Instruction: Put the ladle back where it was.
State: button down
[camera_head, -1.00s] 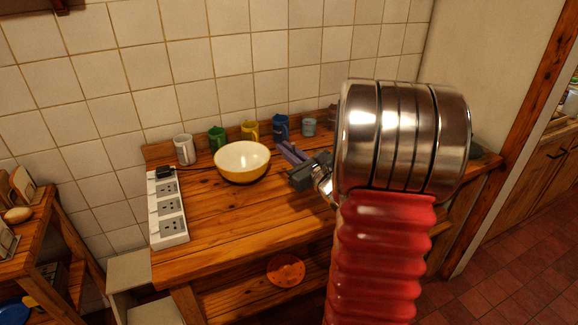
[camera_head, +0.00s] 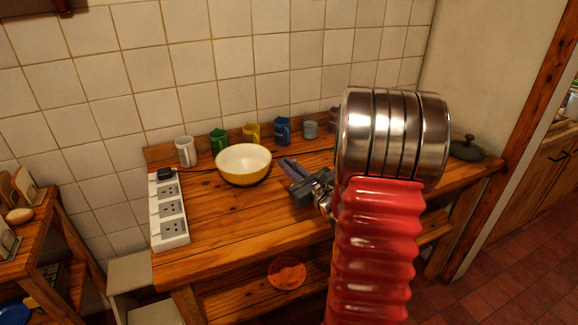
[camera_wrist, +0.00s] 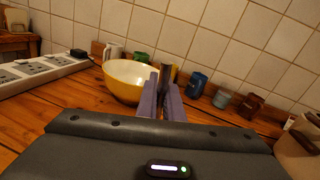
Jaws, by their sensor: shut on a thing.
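My gripper (camera_head: 289,165) is low over the wooden worktop, just right of the yellow bowl with a white inside (camera_head: 243,164). In the wrist view its two purple fingers (camera_wrist: 161,88) are close together, shut on a narrow thing. A thin dark strip shows at the fingertips, against the yellow mug (camera_wrist: 175,73) behind. It is likely part of the ladle, but its shape is too small to tell. No ladle bowl or full handle shows in either view. The bowl also shows left of the fingers in the wrist view (camera_wrist: 128,86).
White (camera_head: 185,150), green (camera_head: 217,140), yellow (camera_head: 251,132), blue (camera_head: 283,130) and grey (camera_head: 310,129) mugs line the back of the worktop (camera_head: 225,215). A white socket strip (camera_head: 169,215) lies at left. The front middle is clear.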

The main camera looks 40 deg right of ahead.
jog(key=shift+f, duration=0.1)
jog(key=c, duration=1.9)
grip_release()
jog(key=s+a, duration=0.1)
jog(key=s, duration=1.1)
jog(key=shift+w+a, duration=0.1)
jog(key=shift+a, duration=0.1)
